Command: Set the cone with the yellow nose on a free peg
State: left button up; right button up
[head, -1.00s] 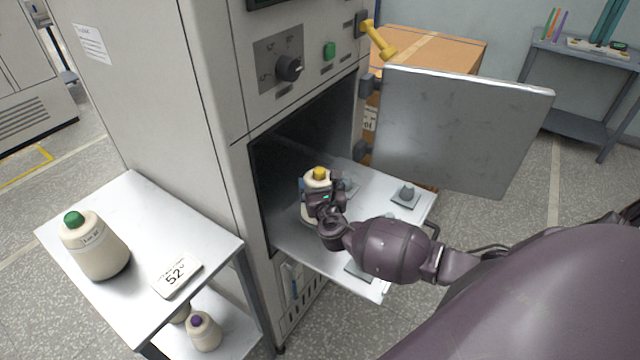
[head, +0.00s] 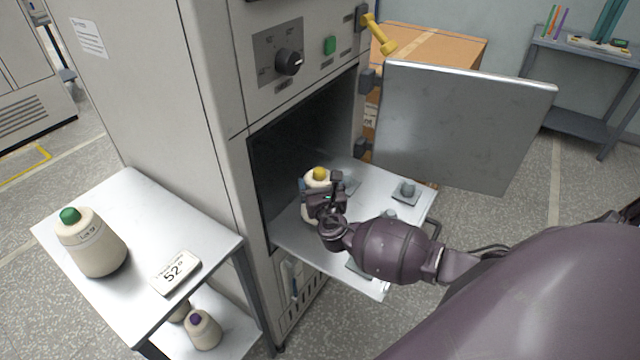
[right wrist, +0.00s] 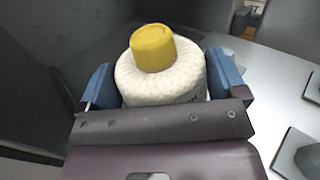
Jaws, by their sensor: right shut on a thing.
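The cream cone with the yellow nose (head: 319,174) is over the tray (head: 377,184) that sticks out of the open cabinet. My right gripper (head: 310,198) is shut on the cone. In the right wrist view the cone (right wrist: 160,80) sits upright between the two blue fingers of the gripper (right wrist: 165,85). Its base is hidden, so I cannot tell whether it touches the tray. A bare grey peg (head: 408,187) stands on the tray at the back right. Another peg (head: 389,214) shows partly behind my right arm. My left gripper is not in view.
The open cabinet door (head: 465,125) stands behind the tray. A side table (head: 130,215) at left holds a green-nosed cone (head: 91,242) and a "52" sign (head: 176,273). A purple-nosed cone (head: 203,331) is on its lower shelf.

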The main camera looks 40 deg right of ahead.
jog(key=o, duration=1.2)
jog(key=shift+c, duration=0.2)
jog(key=shift+f, duration=0.1)
jog(key=shift+s, duration=0.1)
jog(key=shift+s+a, duration=0.15)
jog(key=shift+s, duration=0.15)
jog(key=v, duration=1)
jog(key=shift+w, duration=0.1)
